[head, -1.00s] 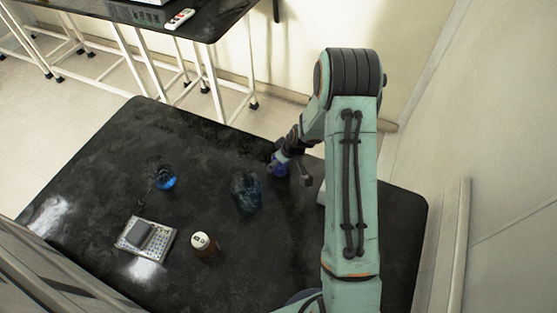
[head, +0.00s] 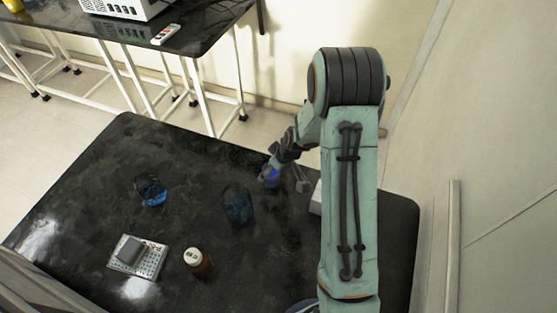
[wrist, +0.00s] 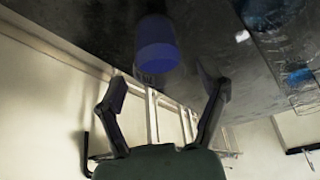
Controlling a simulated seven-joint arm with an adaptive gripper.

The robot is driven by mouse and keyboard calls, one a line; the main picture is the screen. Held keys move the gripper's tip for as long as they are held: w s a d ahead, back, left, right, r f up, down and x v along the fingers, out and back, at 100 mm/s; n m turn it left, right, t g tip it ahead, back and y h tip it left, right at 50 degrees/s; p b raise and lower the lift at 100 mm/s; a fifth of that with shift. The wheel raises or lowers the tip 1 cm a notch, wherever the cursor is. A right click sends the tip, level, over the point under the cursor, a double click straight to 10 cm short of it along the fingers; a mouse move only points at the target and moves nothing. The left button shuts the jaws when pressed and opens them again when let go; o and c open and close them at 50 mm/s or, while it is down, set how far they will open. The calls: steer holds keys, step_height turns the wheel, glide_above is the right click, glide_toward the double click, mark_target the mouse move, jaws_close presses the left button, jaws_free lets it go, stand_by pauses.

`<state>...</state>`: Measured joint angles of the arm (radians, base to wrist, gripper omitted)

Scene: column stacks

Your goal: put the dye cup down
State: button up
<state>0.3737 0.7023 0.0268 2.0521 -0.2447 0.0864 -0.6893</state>
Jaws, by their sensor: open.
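The dye cup is a small blue cup (wrist: 157,45), in the upper middle of the wrist view against the dark bench top. It also shows in the head view as a blue patch (head: 272,180) at the end of my arm, partly hidden. My gripper (wrist: 168,88) is open, with its two fingers spread. In the wrist view the cup lies just beyond the fingertips, roughly in line with the gap, and neither finger visibly touches it. In the head view my gripper (head: 270,172) is low over the bench, close to the cup.
On the black bench (head: 90,190) stand a clear glass vessel (head: 238,206), a vessel with blue liquid (head: 152,192), a brown bottle (head: 197,261) and a pale rack (head: 150,262) with a grey block. A white object (head: 316,198) is partly behind my arm. Another bench stands behind.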

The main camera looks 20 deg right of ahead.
steer(key=s+a+r+g, duration=0.1)
steer(key=s+a+r, duration=0.1)
steer(key=s+r, duration=0.35)
steer(key=s+a+r, duration=0.2)
steer(key=s+r, duration=0.1)
steer(key=r, duration=0.5)
steer(key=s+a+r+m+g, duration=0.1)
steer(key=s+a+r, duration=0.1)
steer(key=s, duration=0.7)
steer(key=s+a+r+m+g+h, duration=0.1)
steer(key=s+a+r+m+g, duration=0.1)
steer(key=s, duration=0.7)
step_height(320, 180, up, 2)
steer(key=shift+a+r, duration=0.1)
steer(key=shift+a, duration=0.55)
steer(key=shift+s, duration=0.1)
